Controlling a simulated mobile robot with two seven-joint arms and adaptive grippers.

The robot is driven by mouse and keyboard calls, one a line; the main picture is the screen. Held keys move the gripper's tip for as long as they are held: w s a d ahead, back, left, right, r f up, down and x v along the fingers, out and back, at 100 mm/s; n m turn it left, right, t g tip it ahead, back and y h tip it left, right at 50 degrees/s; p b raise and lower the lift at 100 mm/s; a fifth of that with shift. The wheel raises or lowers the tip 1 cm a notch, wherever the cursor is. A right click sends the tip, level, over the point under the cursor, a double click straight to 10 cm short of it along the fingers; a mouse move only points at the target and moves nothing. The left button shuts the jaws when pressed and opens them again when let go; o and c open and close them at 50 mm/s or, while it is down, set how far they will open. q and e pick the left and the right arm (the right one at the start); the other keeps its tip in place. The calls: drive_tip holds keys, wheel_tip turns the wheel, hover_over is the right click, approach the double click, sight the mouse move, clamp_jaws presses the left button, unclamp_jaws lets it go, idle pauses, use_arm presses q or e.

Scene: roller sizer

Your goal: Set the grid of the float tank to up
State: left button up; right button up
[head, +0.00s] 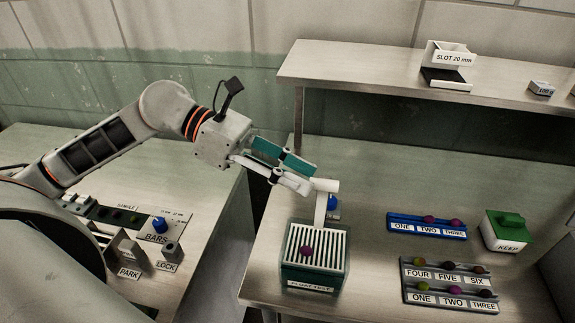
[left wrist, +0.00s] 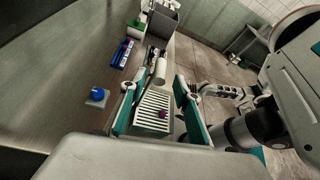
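The float tank (head: 287,275) is a dark green box with a white-barred grid (head: 319,238) on top; the grid also shows in the left wrist view (left wrist: 148,117). A purple ball (head: 306,251) rests on the grid. A white handle (head: 326,185) with a thick crossbar stands at the tank's back edge; the crossbar shows in the left wrist view (left wrist: 159,71). My left gripper (head: 310,178) is open, its teal fingers apart, just up and left of the crossbar and apparently not holding it. My right gripper cannot be made out.
A blue knob (left wrist: 97,94) stands beside the tank, partly hidden behind the handle in the head view. To the right are a blue rack (head: 427,231), a grey rack (head: 450,299) and a green-lidded KEEP box (head: 507,243). A shelf (head: 370,76) overhangs the back.

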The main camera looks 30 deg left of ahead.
use_arm(q)
drive_tip(key=v, duration=1.2)
drive_tip(key=shift+d, duration=0.1)
idle(0.4)
